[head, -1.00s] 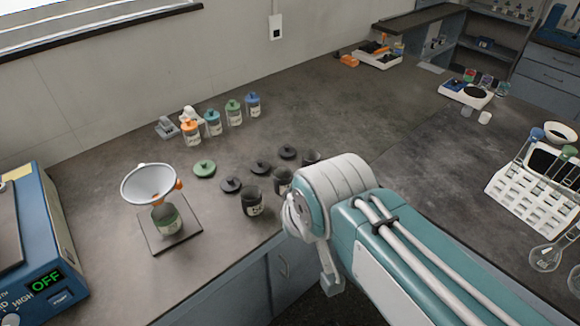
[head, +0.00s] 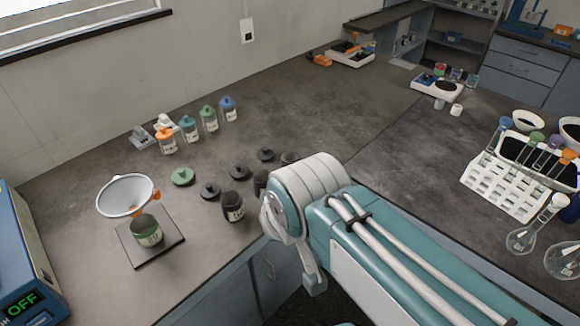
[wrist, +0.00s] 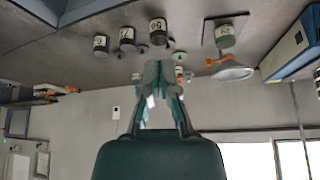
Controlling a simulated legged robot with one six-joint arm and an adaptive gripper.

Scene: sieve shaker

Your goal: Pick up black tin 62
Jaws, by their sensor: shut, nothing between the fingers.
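Three black tins stand in a row near the bench's front edge. In the head view the nearest black tin (head: 233,207) is clear; the second (head: 260,183) and third (head: 289,158) are partly hidden by my arm. The wrist view is upside down and shows the three labelled black tins (wrist: 157,38) (wrist: 127,46) (wrist: 100,50). The labels are too small to tell surely which is tin 62. My gripper (wrist: 158,68) is shut and empty, its fingertips apart from the tins in the wrist view. It is hidden in the head view.
Black lids (head: 239,172) and a green lid (head: 183,177) lie behind the tins. A funnel (head: 128,196) stands over a green tin (head: 147,231) on a dark plate. Colour-capped jars (head: 189,128) stand farther back. A tube rack (head: 510,187) is at right. The bench middle is clear.

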